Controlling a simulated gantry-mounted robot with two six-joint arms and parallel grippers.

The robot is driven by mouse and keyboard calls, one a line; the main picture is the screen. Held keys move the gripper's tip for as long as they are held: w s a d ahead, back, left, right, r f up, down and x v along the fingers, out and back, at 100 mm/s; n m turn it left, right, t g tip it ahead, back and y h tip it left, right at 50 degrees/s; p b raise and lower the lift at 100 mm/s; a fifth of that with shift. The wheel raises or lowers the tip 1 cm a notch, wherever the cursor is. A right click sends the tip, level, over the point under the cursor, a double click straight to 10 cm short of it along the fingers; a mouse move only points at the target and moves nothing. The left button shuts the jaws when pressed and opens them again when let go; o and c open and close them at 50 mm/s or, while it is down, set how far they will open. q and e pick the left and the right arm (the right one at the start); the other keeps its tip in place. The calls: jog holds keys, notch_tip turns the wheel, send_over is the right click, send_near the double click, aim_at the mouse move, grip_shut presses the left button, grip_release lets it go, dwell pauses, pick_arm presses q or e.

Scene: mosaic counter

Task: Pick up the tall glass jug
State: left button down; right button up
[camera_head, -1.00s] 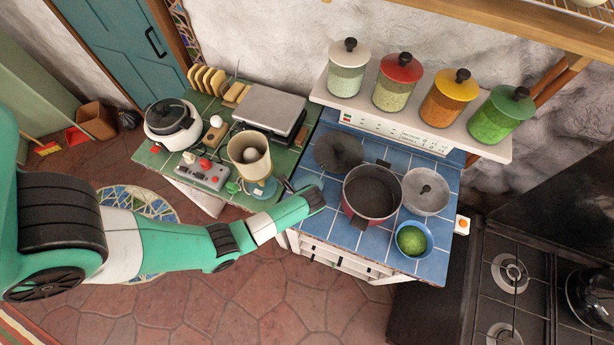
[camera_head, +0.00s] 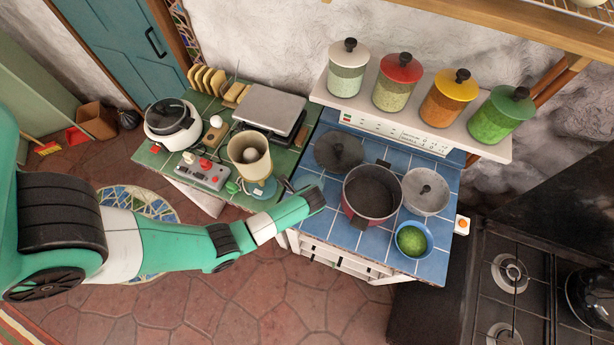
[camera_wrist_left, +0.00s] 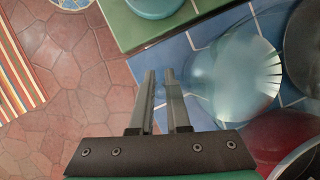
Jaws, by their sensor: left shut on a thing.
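The tall glass jug (camera_wrist_left: 235,75) shows in the left wrist view as a clear, pale shape over the blue tiles, just right of my left gripper (camera_wrist_left: 163,78). The two fingers are close together, with a narrow gap between them. They are shut on the jug, at its near left side; the clear glass makes the exact grip point hard to see. In the head view my left arm reaches to the front left corner of the blue-tiled counter (camera_head: 335,229). There the wrist hides the fingers, and I cannot make out the jug. My right gripper is not in view.
A red pot (camera_head: 371,218), a dark lid (camera_head: 338,151), a grey lid (camera_head: 427,190) and a blue bowl (camera_head: 430,234) crowd the tiled counter. A beige container (camera_head: 250,157) stands on the green counter to the left. Jars (camera_head: 398,82) line the shelf behind.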

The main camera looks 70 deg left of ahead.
pick_arm(q)
jog(key=shift+r, duration=0.1)
dwell(0.8)
notch_tip(320, 180, up, 10)
jog(key=shift+p, duration=1.1)
jog(key=c, duration=1.5)
grip_release()
grip_shut()
